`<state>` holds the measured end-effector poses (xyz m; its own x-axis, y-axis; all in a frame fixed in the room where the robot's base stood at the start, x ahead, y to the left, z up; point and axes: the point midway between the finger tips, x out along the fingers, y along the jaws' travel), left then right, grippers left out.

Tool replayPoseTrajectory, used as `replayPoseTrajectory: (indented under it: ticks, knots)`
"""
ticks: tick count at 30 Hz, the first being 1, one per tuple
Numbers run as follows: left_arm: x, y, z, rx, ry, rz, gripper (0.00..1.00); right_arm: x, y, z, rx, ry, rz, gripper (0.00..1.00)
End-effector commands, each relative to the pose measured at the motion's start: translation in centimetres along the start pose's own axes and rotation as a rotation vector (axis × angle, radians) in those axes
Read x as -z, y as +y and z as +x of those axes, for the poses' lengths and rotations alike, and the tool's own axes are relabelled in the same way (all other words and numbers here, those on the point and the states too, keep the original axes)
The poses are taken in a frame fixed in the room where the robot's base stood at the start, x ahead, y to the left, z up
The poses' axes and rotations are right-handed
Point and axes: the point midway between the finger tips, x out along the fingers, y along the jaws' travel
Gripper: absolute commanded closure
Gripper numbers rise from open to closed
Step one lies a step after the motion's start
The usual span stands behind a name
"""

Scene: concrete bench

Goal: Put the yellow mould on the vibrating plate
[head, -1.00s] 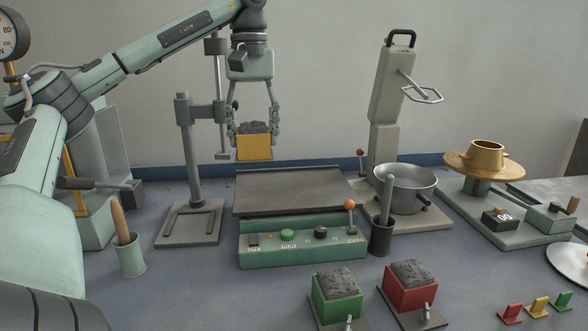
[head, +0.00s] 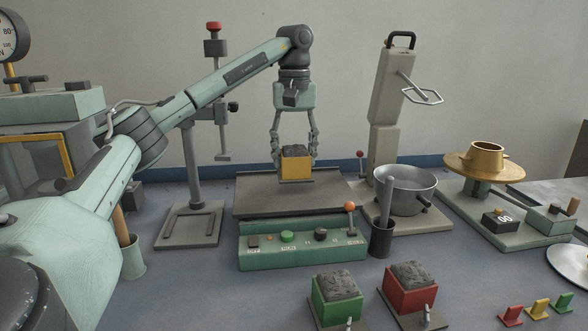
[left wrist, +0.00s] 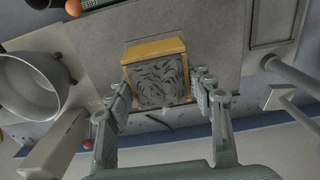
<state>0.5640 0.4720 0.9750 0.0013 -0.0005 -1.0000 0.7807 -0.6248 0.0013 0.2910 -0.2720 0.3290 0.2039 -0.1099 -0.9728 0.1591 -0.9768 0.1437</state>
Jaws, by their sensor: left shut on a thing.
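The yellow mould (head: 296,168), filled with grey mix, is held between the fingers of my left gripper (head: 295,160), which is shut on it. It hangs upright over the dark top of the vibrating plate (head: 255,195), right of its middle. I cannot tell for sure whether its underside touches the plate. In the left wrist view the mould (left wrist: 155,49) sits between the fingertips of the left gripper (left wrist: 165,95), with the grey plate top (left wrist: 215,40) behind it. My right gripper is in neither view.
The plate's green control box (head: 300,250) has a lever with an orange knob (head: 349,207). A metal bowl (head: 405,190) stands to the right and a stand (head: 190,215) to the left. Green (head: 337,310) and red (head: 411,297) filled moulds are in front.

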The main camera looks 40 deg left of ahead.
Motion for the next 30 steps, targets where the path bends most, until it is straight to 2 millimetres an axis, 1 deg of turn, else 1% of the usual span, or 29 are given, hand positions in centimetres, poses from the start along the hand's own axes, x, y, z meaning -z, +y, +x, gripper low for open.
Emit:
replayPoseTrajectory:
  ticks: [3, 9, 16, 24, 25, 29, 30]
  knots:
    - [0.0, 0.0, 1.4, 0.000, -0.002, 0.000, 1.00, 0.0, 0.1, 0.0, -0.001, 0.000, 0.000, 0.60]
    - [0.0, 0.0, 3.1, -0.002, 0.000, 0.000, 1.00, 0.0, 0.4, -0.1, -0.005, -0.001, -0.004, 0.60]
    - [0.0, 0.0, 3.3, -0.004, 0.002, -0.001, 1.00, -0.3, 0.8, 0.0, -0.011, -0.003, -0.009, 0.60]
    - [0.0, -0.1, 3.7, -0.002, 0.002, -0.001, 1.00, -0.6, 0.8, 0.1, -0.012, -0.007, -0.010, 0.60]
    - [0.0, -0.1, 3.8, 0.000, 0.001, -0.001, 0.44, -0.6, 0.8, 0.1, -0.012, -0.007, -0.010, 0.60]
    - [0.0, -0.1, 3.8, 0.000, 0.001, -0.001, 0.28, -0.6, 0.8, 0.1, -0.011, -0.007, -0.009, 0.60]
    - [0.0, -0.1, 3.8, 0.000, 0.001, -0.001, 0.27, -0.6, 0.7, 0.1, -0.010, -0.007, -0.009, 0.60]
